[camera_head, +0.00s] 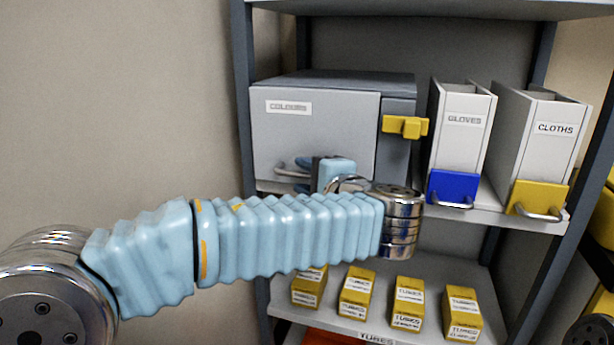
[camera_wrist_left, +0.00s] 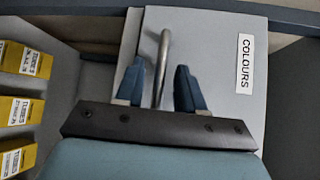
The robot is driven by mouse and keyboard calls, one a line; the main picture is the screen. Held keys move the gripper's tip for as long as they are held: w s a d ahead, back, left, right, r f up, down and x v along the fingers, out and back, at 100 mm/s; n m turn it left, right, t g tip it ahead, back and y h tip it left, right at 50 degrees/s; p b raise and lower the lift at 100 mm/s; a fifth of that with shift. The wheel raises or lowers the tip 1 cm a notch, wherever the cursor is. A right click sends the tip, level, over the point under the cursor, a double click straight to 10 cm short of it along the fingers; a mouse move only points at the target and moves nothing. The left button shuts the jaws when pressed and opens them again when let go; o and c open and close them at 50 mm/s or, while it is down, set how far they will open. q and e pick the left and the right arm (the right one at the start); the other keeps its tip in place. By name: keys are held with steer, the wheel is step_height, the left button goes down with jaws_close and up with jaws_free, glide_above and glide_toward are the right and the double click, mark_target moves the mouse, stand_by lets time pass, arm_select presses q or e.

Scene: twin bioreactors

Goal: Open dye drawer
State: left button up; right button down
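The dye drawer is the grey box front labelled COLOURS (camera_head: 315,130) on the upper shelf. It looks shut. The same labelled front (camera_wrist_left: 215,50) shows in the left wrist view. Its metal bar handle (camera_wrist_left: 163,55) runs between my left gripper's two blue fingers (camera_wrist_left: 158,88). The fingers are open, with a gap on each side of the bar. In the head view my left gripper (camera_head: 312,168) is at the lower part of the drawer front, beside the handle (camera_head: 288,170), and my arm hides part of it. My right gripper is not in view.
A yellow latch-like piece (camera_head: 405,126) sits right of the drawer. The GLOVES bin (camera_head: 463,120) and CLOTHS bin (camera_head: 550,128) stand further right. Several yellow TUBES boxes (camera_head: 356,292) are on the shelf below. A dark shelf post (camera_head: 246,120) stands close on the left.

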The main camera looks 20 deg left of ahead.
arm_select(q)
jaws_close()
steer(key=shift+s, duration=0.1)
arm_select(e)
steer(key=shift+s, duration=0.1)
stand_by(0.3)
